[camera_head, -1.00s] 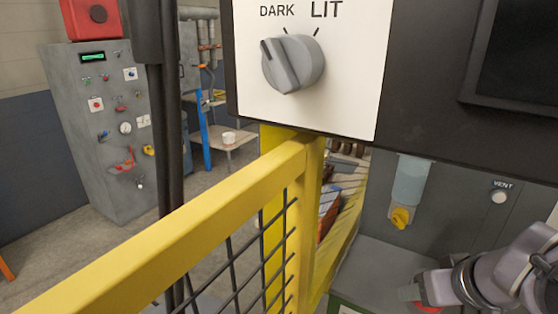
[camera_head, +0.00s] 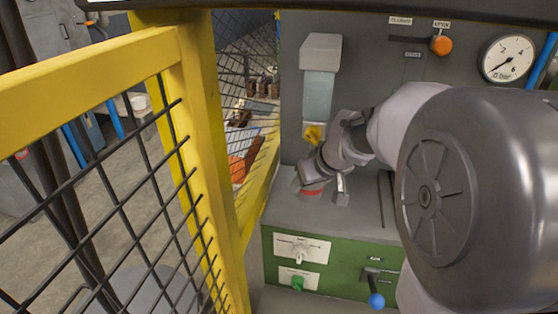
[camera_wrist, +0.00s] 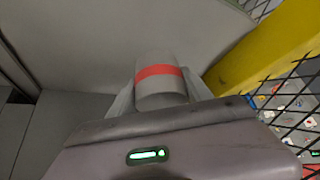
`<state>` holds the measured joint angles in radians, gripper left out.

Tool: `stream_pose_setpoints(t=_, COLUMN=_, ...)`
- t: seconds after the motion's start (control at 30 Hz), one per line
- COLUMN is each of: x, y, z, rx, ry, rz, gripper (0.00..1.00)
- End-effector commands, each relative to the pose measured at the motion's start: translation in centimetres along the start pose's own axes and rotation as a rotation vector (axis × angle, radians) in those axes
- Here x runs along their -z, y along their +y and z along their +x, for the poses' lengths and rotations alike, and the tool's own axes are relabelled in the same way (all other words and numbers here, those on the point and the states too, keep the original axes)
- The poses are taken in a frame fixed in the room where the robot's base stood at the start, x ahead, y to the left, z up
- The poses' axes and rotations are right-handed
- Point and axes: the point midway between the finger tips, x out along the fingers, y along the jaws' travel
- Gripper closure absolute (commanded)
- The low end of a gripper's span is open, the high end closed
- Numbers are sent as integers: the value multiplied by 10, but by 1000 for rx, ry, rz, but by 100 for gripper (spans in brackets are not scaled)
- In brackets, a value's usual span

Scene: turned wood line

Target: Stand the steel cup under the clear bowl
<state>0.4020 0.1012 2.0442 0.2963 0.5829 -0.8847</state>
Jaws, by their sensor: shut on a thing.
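The steel cup is a grey cylinder with a red band; it shows in the wrist view (camera_wrist: 158,88) and small in the head view (camera_head: 311,190). My gripper (camera_wrist: 160,100) is shut on it, one finger on each side. The clear bowl (camera_head: 318,96) is a pale, see-through vessel on the grey wall panel under a grey cap, with a yellow tap (camera_head: 313,134) at its bottom. In the head view the cup is below the tap, at or just above the grey ledge (camera_head: 285,212). I cannot tell whether it touches the ledge. My gripper partly hides the cup.
A yellow post and mesh guard (camera_head: 205,130) stand close on the left. An orange knob (camera_head: 442,45) and a gauge (camera_head: 507,58) are on the panel. A green front (camera_head: 335,262) with a blue-tipped lever (camera_head: 376,299) is below the ledge. My arm covers much of the right.

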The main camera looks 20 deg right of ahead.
Motion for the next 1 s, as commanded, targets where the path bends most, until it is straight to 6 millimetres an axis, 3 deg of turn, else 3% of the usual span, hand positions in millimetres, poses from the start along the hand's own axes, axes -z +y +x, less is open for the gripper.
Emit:
stream_pose_setpoints(t=0.17, x=-2, y=0, z=3, rx=0, ry=0, rz=0, gripper=84)
stream_pose_setpoints(t=0.2, x=-2, y=0, z=2, rx=0, ry=0, rz=0, gripper=34)
stream_pose_setpoints(t=0.3, x=-2, y=0, z=2, rx=0, ry=0, rz=0, gripper=20)
stream_pose_setpoints(t=0.6, x=-1, y=0, z=0, rx=0, ry=-1, rz=0, gripper=20)
stream_pose_setpoints(t=0.73, x=2, y=0, z=-18, rx=-1, ry=1, rz=1, gripper=20)
stream_pose_setpoints(t=1.0, x=-62, y=1, z=-54, rx=-3, ry=1, rz=5, gripper=20)
